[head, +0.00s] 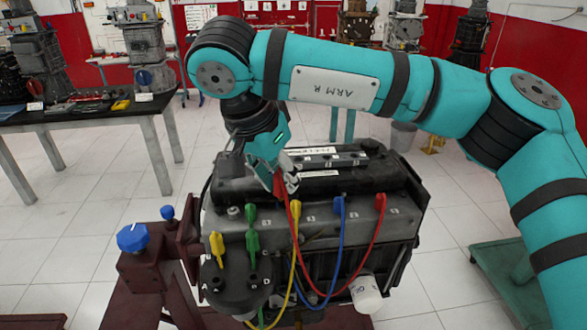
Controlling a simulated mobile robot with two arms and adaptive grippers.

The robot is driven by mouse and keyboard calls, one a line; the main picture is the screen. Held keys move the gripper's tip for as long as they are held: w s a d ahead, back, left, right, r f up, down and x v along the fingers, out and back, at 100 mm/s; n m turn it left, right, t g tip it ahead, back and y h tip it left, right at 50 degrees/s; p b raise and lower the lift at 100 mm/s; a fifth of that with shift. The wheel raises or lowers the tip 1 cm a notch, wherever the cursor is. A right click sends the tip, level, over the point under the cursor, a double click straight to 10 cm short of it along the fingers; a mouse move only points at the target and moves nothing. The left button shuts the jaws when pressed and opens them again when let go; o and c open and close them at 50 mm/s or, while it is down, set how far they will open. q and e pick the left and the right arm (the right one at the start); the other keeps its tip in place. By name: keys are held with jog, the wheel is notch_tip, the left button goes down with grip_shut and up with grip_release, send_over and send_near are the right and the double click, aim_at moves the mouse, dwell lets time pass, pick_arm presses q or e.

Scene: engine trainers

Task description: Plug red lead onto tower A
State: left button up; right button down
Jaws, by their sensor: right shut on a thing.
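My right gripper (284,180) is shut on the red boot at the free end of the red lead (347,287), above the engine's near top edge. The lead hangs down in a loop and rises to a red boot (381,203) at the right of the engine top. The black distributor cap (238,298) is at the front left, apart from the held boot. Tower A (215,284), beside the letter A, looks bare. A yellow boot (217,247) and a green boot (253,241) stand on the cap's far side. My left gripper is out of view.
The blue lead (341,240) and yellow lead (295,245) hang across the engine's front near the red lead. A blue knob (132,237) on the stand is left of the cap. A workbench (90,115) stands at the back left.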

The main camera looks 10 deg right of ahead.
jog(key=s+a+p, duration=0.1)
jog(key=s+a, duration=0.5)
jog(key=a, duration=0.6)
jog(key=shift+s+p, duration=0.3)
jog(key=shift+p, duration=0.05)
jog(key=shift+f, duration=0.15)
jog(key=shift+f+b, duration=1.9)
jog(key=shift+f, duration=0.5)
jog(key=shift+f, duration=0.1)
jog(key=shift+f+b, duration=2.25)
jog(key=shift+f, duration=0.4)
jog(key=shift+f+b, duration=0.85)
jog(key=shift+b, duration=0.05)
